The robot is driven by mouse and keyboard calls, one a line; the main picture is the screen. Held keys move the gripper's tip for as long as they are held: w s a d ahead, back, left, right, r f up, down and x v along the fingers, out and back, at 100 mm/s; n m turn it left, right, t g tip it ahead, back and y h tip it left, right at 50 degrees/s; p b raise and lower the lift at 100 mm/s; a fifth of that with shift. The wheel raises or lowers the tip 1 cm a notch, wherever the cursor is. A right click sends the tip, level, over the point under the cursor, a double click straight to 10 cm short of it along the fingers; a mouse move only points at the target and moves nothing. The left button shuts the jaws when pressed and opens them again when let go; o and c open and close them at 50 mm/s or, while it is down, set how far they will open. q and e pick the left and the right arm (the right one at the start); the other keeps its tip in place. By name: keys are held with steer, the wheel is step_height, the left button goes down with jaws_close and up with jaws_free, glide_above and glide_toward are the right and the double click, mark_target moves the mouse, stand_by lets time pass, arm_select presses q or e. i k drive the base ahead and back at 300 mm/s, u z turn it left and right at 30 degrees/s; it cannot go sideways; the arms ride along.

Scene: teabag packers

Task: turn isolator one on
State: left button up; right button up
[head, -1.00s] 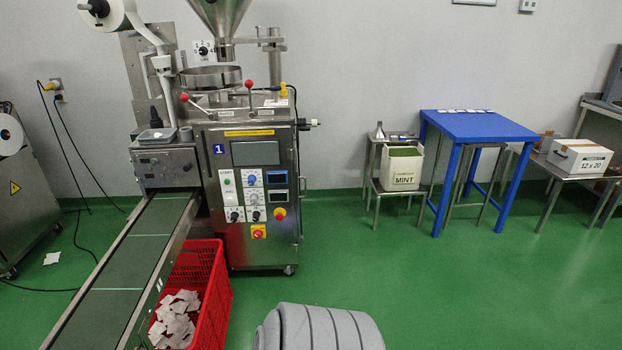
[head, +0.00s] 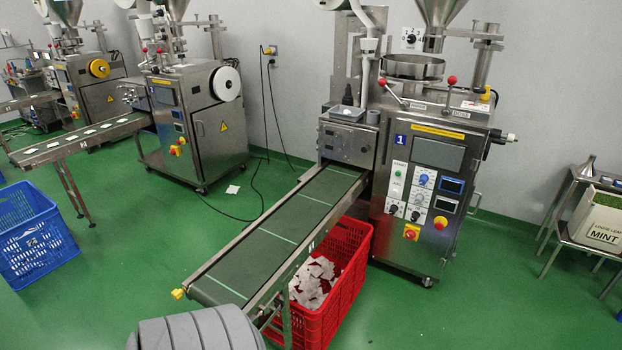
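Machine 1 (head: 425,165) is a steel teabag packer with a blue "1" label, standing at the right of the head view. Low on its front is a red rotary switch on a yellow plate (head: 411,232), which looks like isolator one. Its handle is too small to tell which way it points. A round red and yellow button (head: 440,222) sits just up and right of it. The machine's screen (head: 438,154) looks dark. Neither of my grippers is in view.
A conveyor (head: 285,230) runs from machine 1 toward the lower left, with a red crate (head: 345,290) of teabags beside it. A second packer (head: 200,120) stands further left, near a blue crate (head: 35,240). Green floor (head: 530,310) is clear at the lower right.

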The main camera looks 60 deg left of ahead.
mark_target(410, 235)
steer(key=u, duration=0.75)
steer(key=i, duration=3)
steer(key=u, duration=0.2)
